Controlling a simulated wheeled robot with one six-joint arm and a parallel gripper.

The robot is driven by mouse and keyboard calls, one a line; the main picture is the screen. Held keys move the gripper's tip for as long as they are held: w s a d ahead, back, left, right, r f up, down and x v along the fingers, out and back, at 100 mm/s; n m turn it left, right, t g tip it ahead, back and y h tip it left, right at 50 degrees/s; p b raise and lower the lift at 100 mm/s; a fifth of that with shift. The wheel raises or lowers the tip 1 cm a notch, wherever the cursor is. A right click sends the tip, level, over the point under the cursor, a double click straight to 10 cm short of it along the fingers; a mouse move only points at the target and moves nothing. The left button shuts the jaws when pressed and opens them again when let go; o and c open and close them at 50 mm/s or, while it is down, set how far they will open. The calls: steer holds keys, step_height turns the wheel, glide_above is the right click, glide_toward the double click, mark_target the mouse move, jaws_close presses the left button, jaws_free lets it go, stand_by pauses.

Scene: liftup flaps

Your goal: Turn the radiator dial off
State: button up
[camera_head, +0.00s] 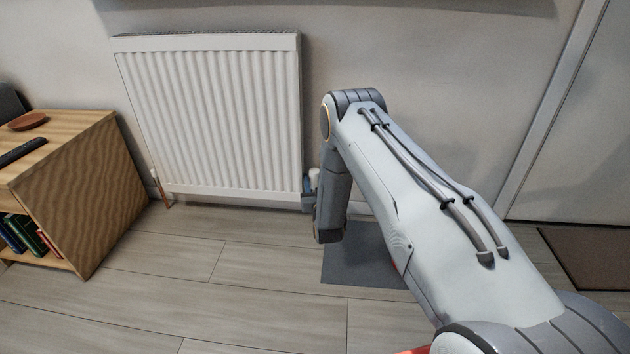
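A white ribbed radiator (215,115) hangs on the wall at the left of centre. A small white piece, seemingly the radiator dial (314,177), shows by its lower right corner, partly hidden by my arm. My gripper (308,194) seems to be the blue-grey part beside the dial, at the end of my downward-bent forearm. Its fingers are too small and too hidden to tell whether they are open or shut, or whether they touch the dial.
A wooden shelf unit (85,190) with several books (30,236) stands at the left. A dark grey mat (355,268) lies on the floor below my wrist. A door (580,130) and a brown mat (590,257) are at the right. The floor in front of the radiator is clear.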

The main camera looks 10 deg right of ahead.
steer(key=s+p, duration=0.3)
steer(key=s, duration=0.4)
steer(key=shift+s+a+p, duration=0.2)
steer(key=shift+s+p, duration=0.15)
steer(key=shift+s, duration=0.05)
